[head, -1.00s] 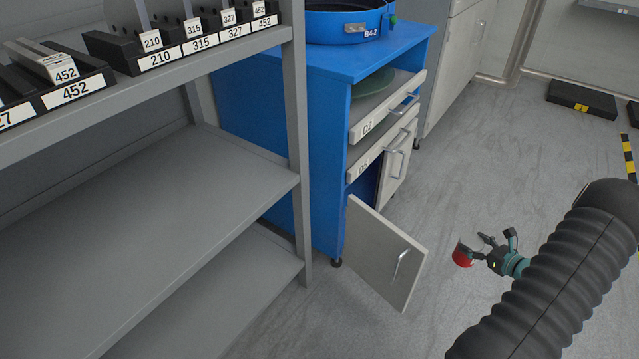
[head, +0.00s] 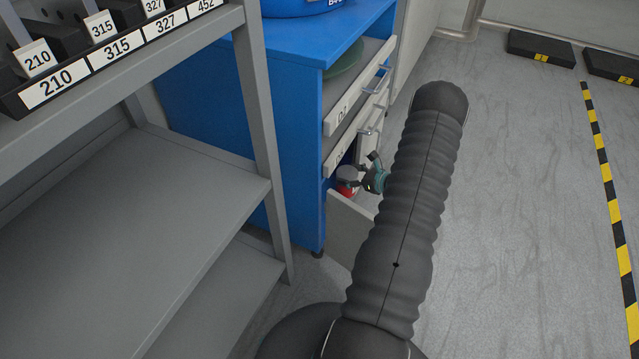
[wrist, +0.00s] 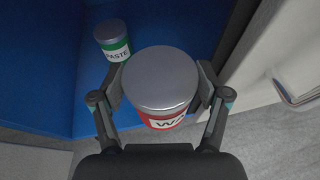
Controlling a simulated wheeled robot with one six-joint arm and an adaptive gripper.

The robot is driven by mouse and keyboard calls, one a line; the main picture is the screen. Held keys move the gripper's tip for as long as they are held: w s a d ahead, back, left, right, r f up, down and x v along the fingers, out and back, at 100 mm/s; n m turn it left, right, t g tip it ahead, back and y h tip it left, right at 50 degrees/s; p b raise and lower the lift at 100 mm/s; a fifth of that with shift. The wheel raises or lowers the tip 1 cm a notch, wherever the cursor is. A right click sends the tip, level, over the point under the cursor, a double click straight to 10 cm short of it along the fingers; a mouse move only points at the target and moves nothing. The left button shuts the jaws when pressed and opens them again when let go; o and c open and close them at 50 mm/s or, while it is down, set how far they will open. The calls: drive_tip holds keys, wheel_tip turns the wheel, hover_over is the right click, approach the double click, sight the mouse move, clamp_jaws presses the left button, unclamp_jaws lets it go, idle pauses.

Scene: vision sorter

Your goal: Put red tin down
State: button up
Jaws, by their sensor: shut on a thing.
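The red tin (wrist: 162,88) has a grey metal lid and a white label with only part of its lettering showing. My gripper (wrist: 160,95) is shut on it, one finger on each side, in the wrist view. In the head view the red tin (head: 347,183) and my gripper (head: 362,178) are at the open lower compartment of the blue cabinet (head: 290,110), above the open door (head: 348,232). A green tin (wrist: 112,40) labelled "PASTE" stands inside the blue compartment, left of and beyond the red tin. Whether the red tin touches the compartment floor cannot be told.
A grey shelf rack (head: 150,200) stands left of the cabinet, with numbered trays on top. Drawers (head: 350,110) jut out above the compartment. The pale door (wrist: 285,75) edges the right of the wrist view.

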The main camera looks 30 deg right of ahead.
sight(347, 192)
drive_tip(key=shift+w+a+f, duration=0.8)
drive_tip(key=shift+w+f, duration=0.05)
drive_tip(key=shift+f, duration=0.5)
drive_tip(key=shift+w+a+f, duration=0.75)
drive_tip(key=shift+w+f, duration=0.1)
drive_tip(key=shift+f, duration=0.5)
drive_tip(key=shift+w+a+f, duration=0.8)
drive_tip(key=shift+w+f, duration=0.05)
drive_tip(key=shift+f, duration=0.5)
drive_tip(key=shift+f+b, duration=0.2)
drive_tip(key=shift+b, duration=0.1)
drive_tip(key=o, duration=1.5)
drive_tip(key=shift+r, duration=0.1)
drive_tip(key=shift+r+p, duration=0.15)
drive_tip(key=shift+p, duration=0.15)
drive_tip(key=v, duration=1.2)
